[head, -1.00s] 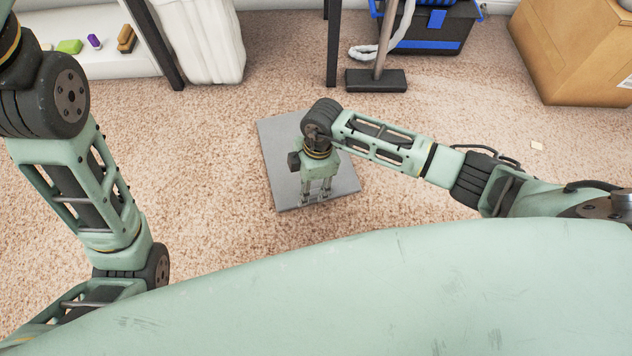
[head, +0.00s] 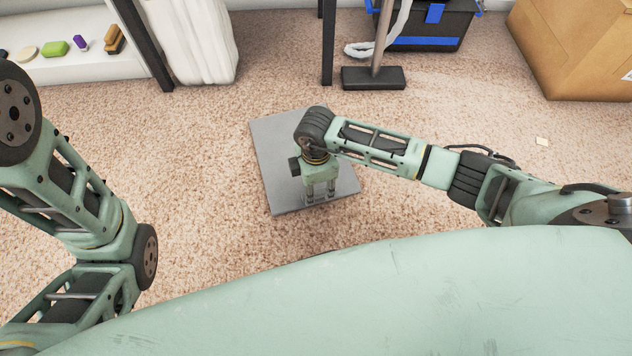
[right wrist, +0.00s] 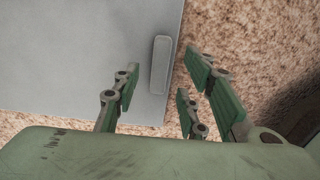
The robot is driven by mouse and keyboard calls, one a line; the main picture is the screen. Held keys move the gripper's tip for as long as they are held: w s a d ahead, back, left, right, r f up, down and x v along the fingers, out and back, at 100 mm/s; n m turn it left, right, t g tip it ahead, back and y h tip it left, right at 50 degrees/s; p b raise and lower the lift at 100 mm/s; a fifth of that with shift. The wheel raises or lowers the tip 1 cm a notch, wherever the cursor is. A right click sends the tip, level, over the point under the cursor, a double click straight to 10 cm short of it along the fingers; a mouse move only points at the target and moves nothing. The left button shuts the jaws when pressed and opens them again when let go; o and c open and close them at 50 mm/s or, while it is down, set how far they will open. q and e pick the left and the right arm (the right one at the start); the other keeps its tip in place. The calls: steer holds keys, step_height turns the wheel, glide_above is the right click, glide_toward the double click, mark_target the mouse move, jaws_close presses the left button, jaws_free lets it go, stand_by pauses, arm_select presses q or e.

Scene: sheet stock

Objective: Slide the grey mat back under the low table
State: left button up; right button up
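The grey mat (head: 275,150) is a flat rectangular sheet lying on the carpet in the middle of the head view. In the right wrist view the mat (right wrist: 70,55) has a raised grey bar near its edge. My right gripper (head: 320,198) points down over the mat's near part. In the right wrist view its fingers (right wrist: 159,78) are apart, with the bar showing between them; contact is unclear. The low table shows only as dark legs (head: 328,45) at the top; its top is out of view. My left arm is at left, its gripper out of view.
A broom head (head: 373,78) stands beside the right dark leg, in front of a black and blue toolbox (head: 425,28). A cardboard box (head: 565,55) is at upper right. Carpet between mat and legs is clear.

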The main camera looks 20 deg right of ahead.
mark_target(316, 192)
steer(key=shift+f+b, duration=0.8)
steer(key=shift+f, duration=0.85)
steer(key=shift+c, duration=0.4)
jaws_close()
